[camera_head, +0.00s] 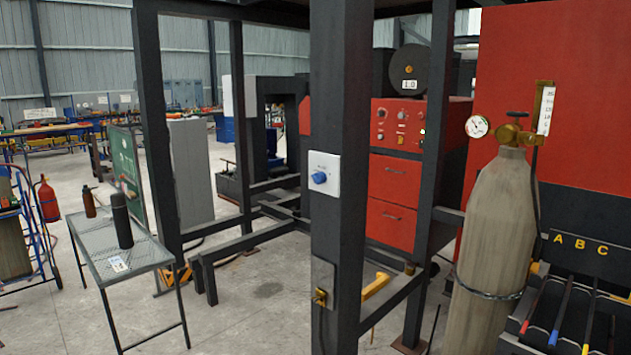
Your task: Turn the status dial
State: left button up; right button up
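The status dial (319,178) is a small blue knob on a white square plate (331,162). The plate is fixed to the front of a dark upright post (341,80) near the middle of the view. Small lettering above the knob is too small to read. Nothing covers the dial. Neither of my grippers shows in the head view.
A grey gas cylinder (495,240) with a gauge stands at the right, beside a rack marked A B C (577,243). A mesh table (122,255) with a dark bottle (121,220) stands at the left. Low dark frame bars (245,245) run behind the post.

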aim_at(319, 177)
jog(key=i+l+z, duration=0.3)
jog(key=i+l, duration=0.2)
jog(key=i+l+z, duration=0.25)
jog(key=i+l, duration=0.35)
